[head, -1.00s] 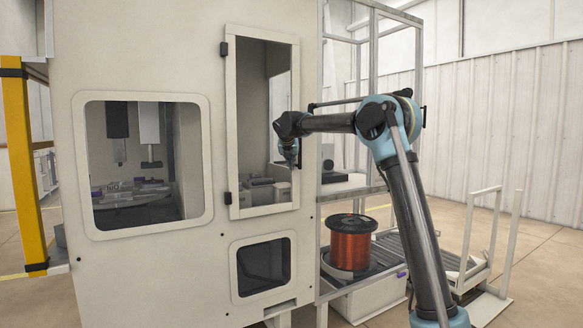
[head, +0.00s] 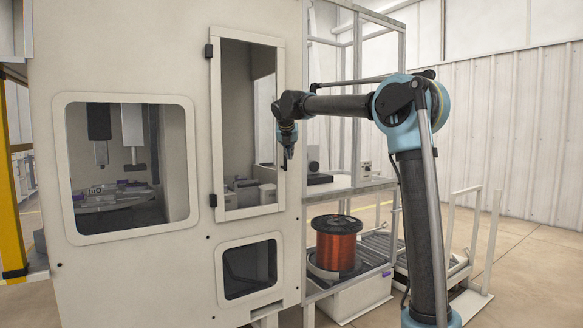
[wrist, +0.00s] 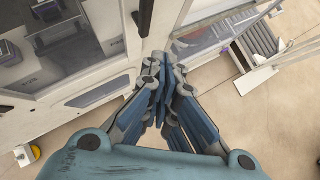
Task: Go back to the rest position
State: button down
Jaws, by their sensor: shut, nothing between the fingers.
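My gripper (head: 289,153) hangs at the end of my bent arm, fingers pointing down, in front of the right edge of the machine's tall narrow door (head: 247,125). It is shut and empty. In the wrist view my gripper (wrist: 165,62) shows its fingers together, near the machine front with floor visible below. The machine (head: 140,268) is a large cream cabinet with a window and the door, which looks closed.
A copper wire spool (head: 335,243) stands on a low platform right of the machine. A roller conveyor (wrist: 257,48) and white guard rails (head: 474,245) lie further right. A shelf (head: 355,187) is behind my gripper. The floor (head: 535,265) at the right is clear.

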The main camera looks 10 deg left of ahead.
jog(key=s+d+f+m+g, duration=0.1)
jog(key=s+d+f+m, duration=0.45)
jog(key=s+d, duration=0.35)
jog(key=s+d+f+m+g+h, duration=0.1)
jog(key=s+d+f+m, duration=0.45)
jog(key=d, duration=0.55)
jog(key=s+d+f+m+g, duration=0.2)
jog(key=s+d+f+m, duration=0.2)
jog(key=s+d+m, duration=0.5)
jog(key=s+d+f+m+g, duration=0.1)
jog(key=s+d+f+m, duration=0.2)
jog(key=s+f+m, duration=0.2)
jog(key=s+d+f+m+g, duration=0.1)
jog(key=s+d+f+m, duration=0.2)
jog(key=s+f, duration=0.9)
jog(key=s+d+f+m, duration=0.4)
jog(key=s+f+m, duration=0.4)
jog(key=s, duration=0.2)
jog(key=shift+s+f+g+y, duration=0.2)
jog(key=shift+s+g+y, duration=0.1)
jog(key=shift+g, duration=0.1)
